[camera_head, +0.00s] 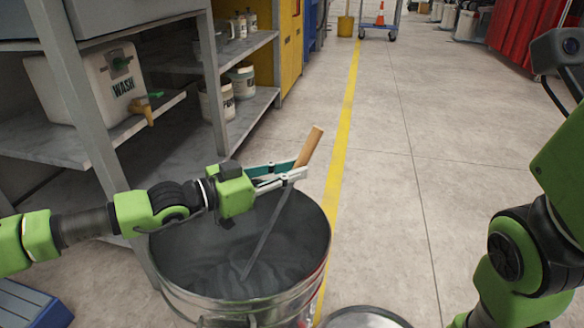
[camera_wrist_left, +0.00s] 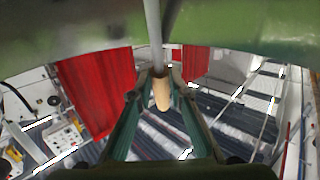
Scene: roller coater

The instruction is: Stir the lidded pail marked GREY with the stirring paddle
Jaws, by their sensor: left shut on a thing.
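A large metal pail (camera_head: 318,262) stands open in the lower middle of the head view, with grey liquid (camera_head: 225,278) inside. No GREY marking is readable on the side I see. My left gripper (camera_head: 297,174) is above the pail's far rim, shut on the stirring paddle near its wooden handle (camera_head: 312,146). The paddle's shaft (camera_head: 266,232) slants down to the left into the pail, and its lower end is hidden in the grey. The handle (camera_wrist_left: 162,96) also shows between the fingers in the left wrist view. My right gripper is out of view.
A round metal lid (camera_head: 366,319) shows at the bottom edge, right of the pail. A grey shelf rack (camera_head: 210,140) at left holds a WASH container (camera_head: 108,83) and small tubs (camera_head: 225,101). The floor to the right (camera_head: 400,160) is clear.

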